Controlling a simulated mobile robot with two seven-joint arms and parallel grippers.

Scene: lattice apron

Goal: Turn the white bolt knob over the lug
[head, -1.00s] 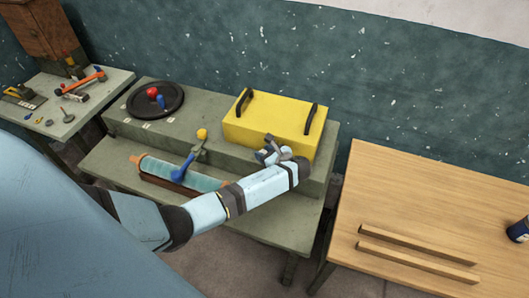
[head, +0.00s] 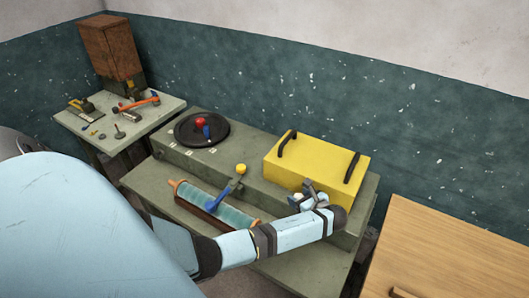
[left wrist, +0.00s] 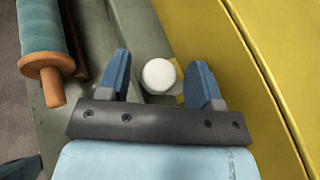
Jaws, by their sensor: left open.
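The white bolt knob (left wrist: 159,76) shows in the left wrist view as a round white cap at the front of the yellow box (left wrist: 215,60). My left gripper (left wrist: 161,82) is open, with one blue finger on each side of the knob. I see gaps between the knob and both fingers. In the head view my left gripper (head: 311,193) is at the front face of the yellow box (head: 318,162), and a small whitish spot beside it may be the knob. The lug cannot be made out clearly. My right gripper is not in view.
A black disc (head: 184,135) bears red and blue knobs. A side table (head: 150,110) holds tools. A wooden table (head: 440,245) stands right.

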